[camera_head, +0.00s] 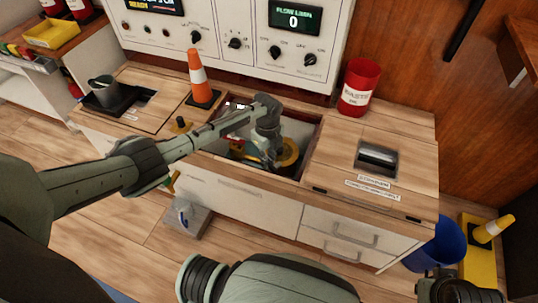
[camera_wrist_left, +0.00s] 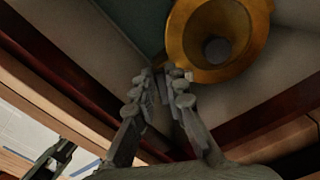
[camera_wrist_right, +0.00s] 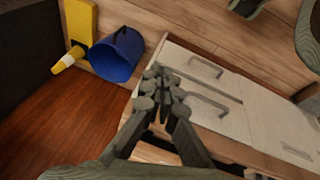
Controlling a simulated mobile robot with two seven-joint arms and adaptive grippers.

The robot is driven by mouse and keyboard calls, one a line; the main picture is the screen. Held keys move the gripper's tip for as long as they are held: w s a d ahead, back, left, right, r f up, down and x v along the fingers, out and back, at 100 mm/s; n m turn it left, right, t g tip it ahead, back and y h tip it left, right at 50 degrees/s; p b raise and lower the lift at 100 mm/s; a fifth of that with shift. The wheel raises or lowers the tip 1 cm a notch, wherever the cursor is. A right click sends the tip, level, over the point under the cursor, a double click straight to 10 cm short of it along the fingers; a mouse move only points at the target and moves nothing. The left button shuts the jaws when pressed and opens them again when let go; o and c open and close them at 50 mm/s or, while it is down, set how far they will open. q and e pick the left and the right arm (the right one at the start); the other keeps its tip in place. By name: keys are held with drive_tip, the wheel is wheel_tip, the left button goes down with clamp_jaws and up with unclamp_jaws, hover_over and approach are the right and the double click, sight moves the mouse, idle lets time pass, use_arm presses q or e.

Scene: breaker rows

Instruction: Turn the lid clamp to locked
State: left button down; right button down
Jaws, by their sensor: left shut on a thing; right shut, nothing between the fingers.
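A brass-yellow ring-shaped part (camera_head: 291,152) sits in an open well of the bench; no part is legibly marked as the lid clamp. It is large in the left wrist view (camera_wrist_left: 256,42), with a round grey piece in its opening. My left gripper (camera_head: 275,160) reaches down into the well, its fingertips (camera_wrist_left: 166,75) at the ring's edge. It is shut on this part, though the contact is mostly hidden. My right gripper (camera_wrist_right: 163,75) is shut and empty, away from the well, beyond the bench's right end.
An orange-and-white cone (camera_head: 198,80) and a small black knob (camera_head: 181,124) stand left of the well. A red waste bin (camera_head: 360,86) stands behind right. A lid with a recessed handle (camera_head: 376,158) lies right. A blue bucket (camera_wrist_right: 118,55) is on the floor.

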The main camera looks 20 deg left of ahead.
use_arm(q)
drive_tip(key=n+p, duration=0.1)
drive_tip(key=n, duration=0.1)
drive_tip(key=n+p, duration=0.1)
drive_tip(key=n, duration=0.1)
drive_tip(key=shift+s+a+r, duration=0.15)
drive_tip(key=shift+s+a, duration=0.05)
drive_tip(key=shift+s+n+p, duration=0.15)
drive_tip(key=shift+n+p, duration=0.4)
drive_tip(key=shift+n, duration=0.35)
use_arm(e)
wheel_tip(320, 180, down, 8)
drive_tip(key=shift+a+f+y, duration=0.15)
drive_tip(key=shift+a+y, duration=0.05)
drive_tip(key=shift+y, duration=0.1)
use_arm(q)
drive_tip(key=c, duration=1.6)
unclamp_jaws()
drive_tip(key=shift+o, duration=0.2)
wheel_tip(320, 180, up, 12)
drive_tip(key=shift+s, duration=0.1)
